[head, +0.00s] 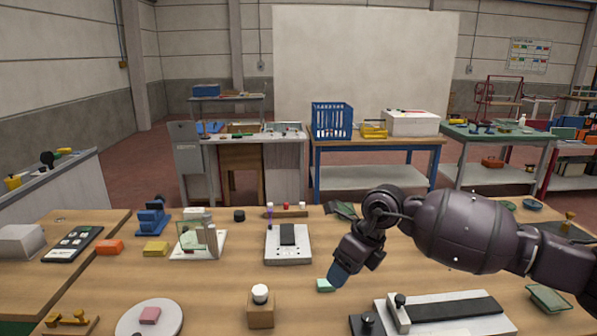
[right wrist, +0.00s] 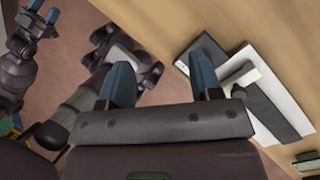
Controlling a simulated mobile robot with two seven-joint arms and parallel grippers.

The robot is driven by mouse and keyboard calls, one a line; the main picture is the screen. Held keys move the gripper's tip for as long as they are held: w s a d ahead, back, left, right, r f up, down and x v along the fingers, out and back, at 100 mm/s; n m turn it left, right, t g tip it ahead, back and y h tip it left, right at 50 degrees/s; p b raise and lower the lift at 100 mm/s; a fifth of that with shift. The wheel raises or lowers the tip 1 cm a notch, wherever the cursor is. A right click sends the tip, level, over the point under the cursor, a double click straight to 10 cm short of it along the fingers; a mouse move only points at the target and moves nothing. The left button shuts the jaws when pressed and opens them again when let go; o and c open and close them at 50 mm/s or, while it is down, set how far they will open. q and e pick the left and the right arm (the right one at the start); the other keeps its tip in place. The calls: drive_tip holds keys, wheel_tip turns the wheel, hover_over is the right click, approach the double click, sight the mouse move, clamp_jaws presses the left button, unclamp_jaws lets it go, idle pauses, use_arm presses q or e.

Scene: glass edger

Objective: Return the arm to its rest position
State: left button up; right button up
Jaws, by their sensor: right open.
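My right arm comes in from the right of the head view. Its gripper (head: 339,273) points down over the wooden table, close to a small green block (head: 325,285); I cannot tell whether they touch. In the right wrist view the two blue fingers of the right gripper (right wrist: 163,88) stand wide apart with nothing between them. My left gripper is not in the head view. Another dark arm of mine shows at the left of the right wrist view.
A white and black device (head: 445,312) lies below my right arm. Around the gripper stand a wooden block with a white knob (head: 261,309), a grey device (head: 288,246) and a white disc with a pink block (head: 150,316). Some bare tabletop (head: 215,285) lies left of the gripper.

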drive_tip(key=s+a+r+m+t+y, duration=0.2)
drive_tip(key=a+r+m+y, duration=0.4)
drive_tip(key=a+r+y, duration=0.7)
drive_tip(key=w+d+f+m+t+h, duration=0.1)
drive_tip(key=d+f+m+t+h, duration=0.2)
drive_tip(key=d+m+t, duration=0.6)
drive_tip(key=w+d+f+m+t+h, duration=0.2)
drive_tip(key=d+f+m+t, duration=0.3)
drive_tip(key=m, duration=0.8)
drive_tip(key=s+d+f+m+h, duration=0.2)
drive_tip(key=d+f+m+h, duration=0.1)
drive_tip(key=f+m+h, duration=0.15)
drive_tip(key=s+d+f+m+h, duration=0.2)
drive_tip(key=s+f+m+h, duration=0.1)
drive_tip(key=f+m, duration=0.25)
drive_tip(key=s+d+f+m+g+h, duration=0.2)
drive_tip(key=s+d+f, duration=0.3)
drive_tip(key=s+f, duration=0.6)
drive_tip(key=s+d+f+m+g+h, duration=0.3)
drive_tip(key=s+d+f+m, duration=0.1)
drive_tip(key=s+f, duration=0.6)
drive_tip(key=shift+s+d+f+m, duration=0.3)
drive_tip(key=shift+s+d+f, duration=0.1)
drive_tip(key=shift+s+d, duration=0.55)
